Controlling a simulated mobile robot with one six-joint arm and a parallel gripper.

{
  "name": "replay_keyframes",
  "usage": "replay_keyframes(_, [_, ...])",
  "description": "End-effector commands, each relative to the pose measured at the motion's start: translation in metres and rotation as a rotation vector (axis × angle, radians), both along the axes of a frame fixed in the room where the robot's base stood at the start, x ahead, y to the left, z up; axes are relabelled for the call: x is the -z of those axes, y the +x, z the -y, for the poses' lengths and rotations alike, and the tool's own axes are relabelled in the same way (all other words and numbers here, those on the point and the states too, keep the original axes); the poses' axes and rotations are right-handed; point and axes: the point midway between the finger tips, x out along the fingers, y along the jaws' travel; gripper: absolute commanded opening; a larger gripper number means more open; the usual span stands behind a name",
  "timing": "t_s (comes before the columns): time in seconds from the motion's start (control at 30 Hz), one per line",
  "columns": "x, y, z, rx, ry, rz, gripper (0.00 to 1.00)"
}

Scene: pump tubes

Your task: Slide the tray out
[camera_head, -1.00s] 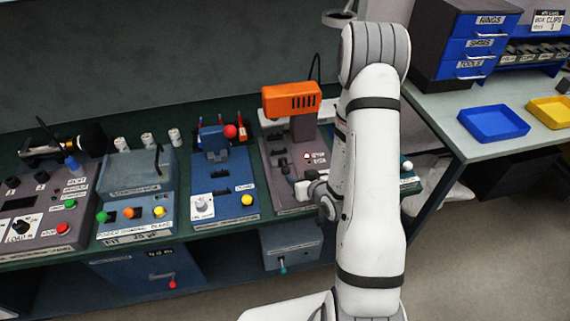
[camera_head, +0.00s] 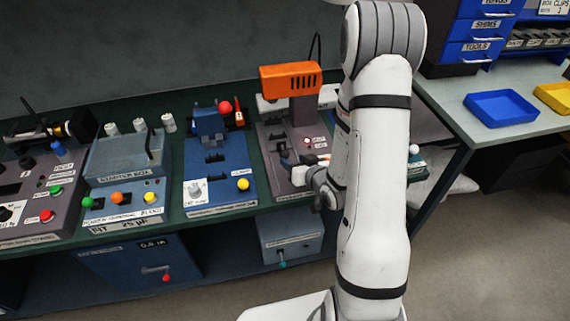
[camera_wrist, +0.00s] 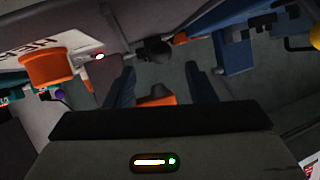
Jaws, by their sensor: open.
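My gripper (camera_head: 291,159) is at the front of the orange-headed machine (camera_head: 290,80), low over its grey base plate (camera_head: 272,134). My arm hides part of this area. In the wrist view my gripper (camera_wrist: 159,76) shows two dark blue fingers spread apart, with no object clearly held. An orange part (camera_wrist: 156,100) shows between them, close to the wrist; I cannot tell what it is. I cannot pick out the tray for certain in either view. A red lamp (camera_head: 307,141) glows on the machine's base plate.
A blue station (camera_head: 217,170) with a yellow knob and a grey starter box (camera_head: 125,160) stand to the left. A grey box (camera_head: 290,238) with a teal-tipped handle hangs below the bench. A blue bin (camera_head: 500,108) sits on the right table. Floor at lower right is clear.

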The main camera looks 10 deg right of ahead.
Motion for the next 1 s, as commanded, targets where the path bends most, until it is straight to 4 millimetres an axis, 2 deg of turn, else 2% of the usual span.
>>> replay_keyframes(0.03, [0.006,0.001,-0.001,-0.001,-0.002,0.004,0.5])
replay_keyframes(0.23, [0.007,0.003,-0.002,0.003,-0.002,0.005,0.5])
replay_keyframes(0.4, [0.012,0.029,-0.011,0.0,0.0,-0.001,0.5])
replay_keyframes(0.6, [0.019,0.046,-0.015,0.002,-0.001,0.0,0.5])
replay_keyframes(0.93, [0.021,0.049,-0.016,0.002,-0.001,0.001,0.5])
replay_keyframes(1.0, [0.021,0.049,-0.016,0.002,-0.001,0.001,0.45])
